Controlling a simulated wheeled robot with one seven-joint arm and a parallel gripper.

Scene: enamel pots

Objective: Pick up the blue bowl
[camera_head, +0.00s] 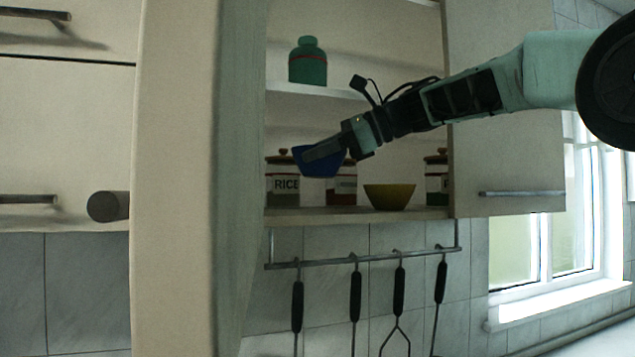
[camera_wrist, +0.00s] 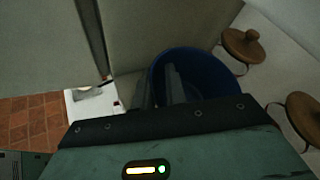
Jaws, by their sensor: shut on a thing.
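The blue bowl (camera_head: 318,167) is held up in the open cupboard in the head view, above the lower shelf and in front of the jars. My gripper (camera_head: 322,151) reaches in from the right and is shut on the bowl's wall. In the wrist view the bowl (camera_wrist: 204,73) shows from above, with one finger inside its rim and the other outside. My gripper (camera_wrist: 160,85) hides the near part of the bowl. The bowl looks slightly tilted in the head view.
A yellow bowl (camera_head: 389,196) stands on the lower shelf (camera_head: 350,215), right of the blue bowl. A RICE jar (camera_head: 283,184) and other lidded jars stand behind. A green bottle (camera_head: 308,64) is on the shelf above. Cupboard doors flank the opening; utensils hang below.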

